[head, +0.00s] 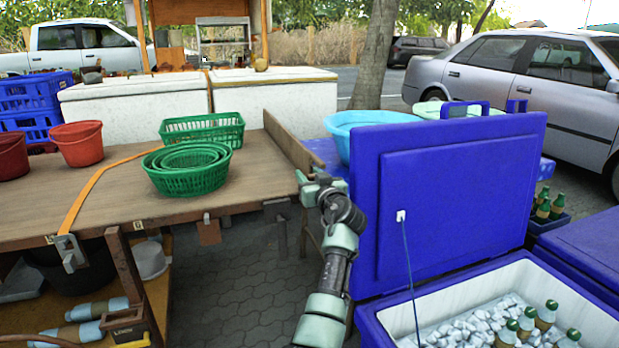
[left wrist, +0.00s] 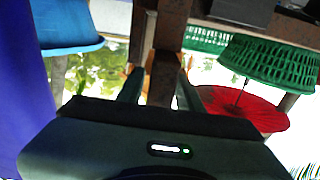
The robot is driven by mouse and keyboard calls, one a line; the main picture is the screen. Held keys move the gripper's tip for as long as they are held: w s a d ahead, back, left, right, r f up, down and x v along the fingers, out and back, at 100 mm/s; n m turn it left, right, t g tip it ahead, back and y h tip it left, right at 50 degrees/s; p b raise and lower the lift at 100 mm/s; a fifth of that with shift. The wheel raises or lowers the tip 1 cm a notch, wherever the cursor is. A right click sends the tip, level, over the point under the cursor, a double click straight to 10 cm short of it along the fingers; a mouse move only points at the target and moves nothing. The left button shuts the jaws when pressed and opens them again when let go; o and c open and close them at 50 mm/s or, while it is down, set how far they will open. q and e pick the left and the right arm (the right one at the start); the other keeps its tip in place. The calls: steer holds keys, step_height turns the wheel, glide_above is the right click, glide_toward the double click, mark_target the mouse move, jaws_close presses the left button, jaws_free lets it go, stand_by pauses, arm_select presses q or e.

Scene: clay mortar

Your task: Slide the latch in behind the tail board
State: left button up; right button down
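The tail board (head: 292,150) is a brown wooden board standing along the right end of the table. My left gripper (head: 310,180) is at the near end of this board, just right of the table edge. In the left wrist view, which looks upside down, its two fingers (left wrist: 160,92) stand apart on either side of a brown wooden piece (left wrist: 164,72). This piece may be the latch. A gap shows on its left side, and contact on its right is unclear. In the head view I cannot make out the latch near the gripper. My right gripper is not in view.
The blue cooler's raised lid (head: 450,200) stands close right of my left arm. A light blue basin (head: 350,125) is behind it. Green baskets (head: 188,180) and a red bucket (head: 78,150) stand on the table (head: 130,205). An orange strap (head: 90,185) crosses it.

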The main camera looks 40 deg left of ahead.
arm_select(q)
steer(key=shift+w+a, duration=0.15)
steer(key=shift+a, duration=0.1)
jaws_close()
stand_by(1.4)
